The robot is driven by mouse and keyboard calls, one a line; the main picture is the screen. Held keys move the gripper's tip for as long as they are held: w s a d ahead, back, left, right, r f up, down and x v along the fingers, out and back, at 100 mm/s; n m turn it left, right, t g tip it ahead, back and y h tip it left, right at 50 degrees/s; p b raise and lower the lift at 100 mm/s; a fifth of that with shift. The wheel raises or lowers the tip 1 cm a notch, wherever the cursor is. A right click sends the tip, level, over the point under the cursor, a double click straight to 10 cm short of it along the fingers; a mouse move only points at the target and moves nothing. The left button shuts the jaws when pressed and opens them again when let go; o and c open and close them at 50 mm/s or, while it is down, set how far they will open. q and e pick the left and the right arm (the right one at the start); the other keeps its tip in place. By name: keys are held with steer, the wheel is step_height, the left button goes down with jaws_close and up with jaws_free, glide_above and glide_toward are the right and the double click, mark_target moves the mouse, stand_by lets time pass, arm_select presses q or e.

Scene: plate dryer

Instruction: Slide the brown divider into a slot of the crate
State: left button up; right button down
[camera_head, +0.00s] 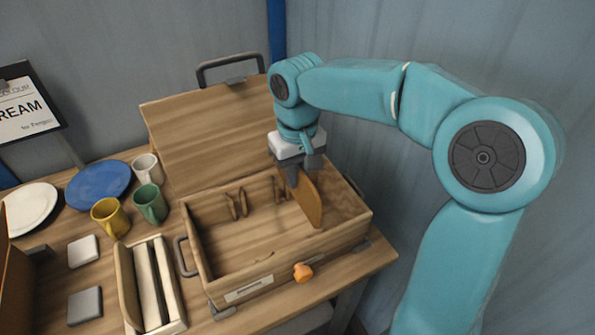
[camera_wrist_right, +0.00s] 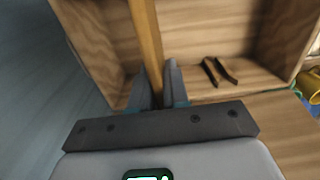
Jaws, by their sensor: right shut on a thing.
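The wooden crate (camera_head: 237,265) stands on the table with its lid (camera_head: 205,130) tipped open at the back. My right gripper (camera_head: 292,178) is shut on the brown divider (camera_head: 308,200), which stands upright inside the right part of the crate. In the right wrist view the divider (camera_wrist_right: 147,38) runs between the two fingers (camera_wrist_right: 160,92). Slot ribs (camera_head: 236,204) stand along the crate's back wall, and a pair of ribs (camera_wrist_right: 218,71) also shows in the wrist view. I cannot tell whether the divider's edge sits between ribs. My left gripper is out of view.
A narrow wooden rack (camera_head: 127,285) stands left of the crate. Yellow (camera_head: 110,217), green (camera_head: 150,204) and white (camera_head: 147,168) mugs, a blue plate (camera_head: 98,185) and a white plate (camera_head: 30,207) stand behind it. An orange knob (camera_head: 302,272) sticks out of the crate's front.

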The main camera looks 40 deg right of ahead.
step_height(320, 180, down, 2)
steer(key=shift+d+f+b, duration=0.1)
steer(key=shift+b, duration=0.7)
steer(key=shift+f+b, duration=3.05)
steer(key=shift+f, duration=1)
steer(key=c, duration=1)
jaws_free()
steer(key=shift+c, duration=0.2)
step_height(320, 180, up, 16)
steer(key=p, duration=0.3)
steer(key=shift+r, duration=0.2)
